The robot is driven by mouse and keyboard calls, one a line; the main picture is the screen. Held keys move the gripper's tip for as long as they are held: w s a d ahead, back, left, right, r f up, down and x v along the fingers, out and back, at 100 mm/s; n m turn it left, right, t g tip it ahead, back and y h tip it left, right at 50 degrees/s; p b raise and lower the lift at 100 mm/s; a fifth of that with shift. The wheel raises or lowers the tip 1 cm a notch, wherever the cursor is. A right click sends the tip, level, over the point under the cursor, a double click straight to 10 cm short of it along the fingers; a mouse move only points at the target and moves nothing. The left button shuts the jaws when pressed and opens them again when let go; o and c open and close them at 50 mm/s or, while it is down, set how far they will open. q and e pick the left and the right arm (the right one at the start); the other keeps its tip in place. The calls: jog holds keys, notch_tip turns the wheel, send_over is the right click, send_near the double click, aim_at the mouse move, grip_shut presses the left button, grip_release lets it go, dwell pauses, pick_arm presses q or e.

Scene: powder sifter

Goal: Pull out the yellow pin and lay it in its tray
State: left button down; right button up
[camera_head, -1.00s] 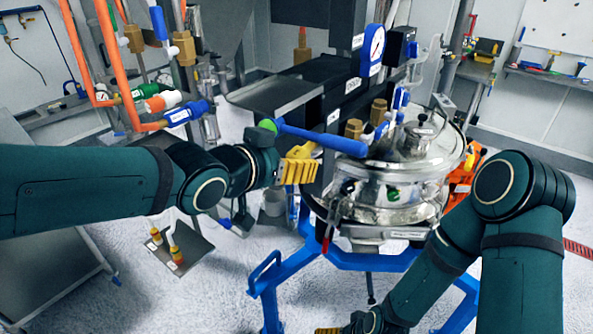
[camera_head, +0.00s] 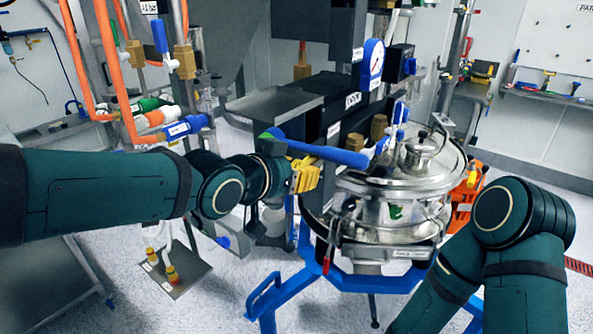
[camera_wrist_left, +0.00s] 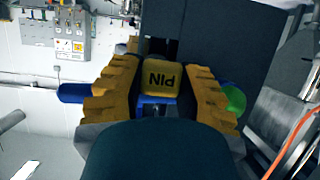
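A yellow block marked PIN (camera_wrist_left: 162,78) shows in the left wrist view, with its lettering upside down. It sits between the fingers of my left gripper (camera_wrist_left: 163,88), above a blue part. The fingers stand apart on either side of it, and I see no clear grip on it. In the head view my left gripper (camera_head: 306,176) is beside the long blue bar (camera_head: 325,153), left of the steel sifter (camera_head: 390,205); the pin cannot be picked out there. A flat grey metal tray (camera_head: 275,104) lies behind the blue bar; I cannot tell whether it is the pin's tray. My right gripper is outside the frame.
The sifter stands on a blue frame (camera_head: 275,285). Orange pipes (camera_head: 110,70) and valves rise at the left. A small plate (camera_head: 180,270) with yellow-and-red fittings is at lower left. A green-ended part (camera_wrist_left: 234,98) is right of the fingers.

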pick_arm(q)
jog(key=shift+s+a+p, duration=0.1)
jog(key=shift+s+p, duration=0.05)
jog(key=shift+p, duration=0.15)
jog(key=shift+s+a, duration=0.2)
jog(key=shift+s, duration=0.05)
jog(key=shift+s+p, duration=0.1)
jog(key=shift+p, duration=0.25)
jog(key=shift+s+a+p, duration=0.6)
jog(key=shift+s+p, duration=0.15)
jog(key=shift+s+a+p, duration=0.55)
jog(key=shift+s+p, duration=0.2)
dwell(0.5)
jog(key=shift+s+a+p, duration=0.6)
jog(key=shift+s+p, duration=0.05)
jog(key=shift+s, duration=0.15)
jog(key=shift+s+a+p, duration=0.55)
jog(key=shift+s+p, duration=0.05)
jog(key=shift+s, duration=0.2)
dwell(0.6)
jog(key=s+a+b, duration=0.3)
jog(key=s, duration=0.2)
jog(key=shift+a, duration=0.3)
dwell(0.5)
